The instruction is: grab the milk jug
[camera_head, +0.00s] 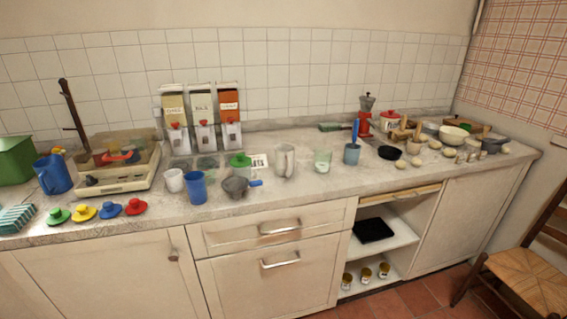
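A pale grey jug (284,161) stands upright on the counter (315,187), near its middle, and looks most like the milk jug. A blue jug (53,175) with a handle stands at the far left of the counter. A green-tinted glass (322,161) is just right of the grey jug, and a dark grey bowl-like cup (235,187) with a blue handle is to its left, nearer the front edge. Neither of my grippers is in view.
A blue cup (197,188), white mug (174,181) and green-lidded container (240,166) stand left of the grey jug. A teal cup (352,153) and black bowl (389,153) are to its right. A chair (525,280) stands at right. The counter in front of the grey jug is clear.

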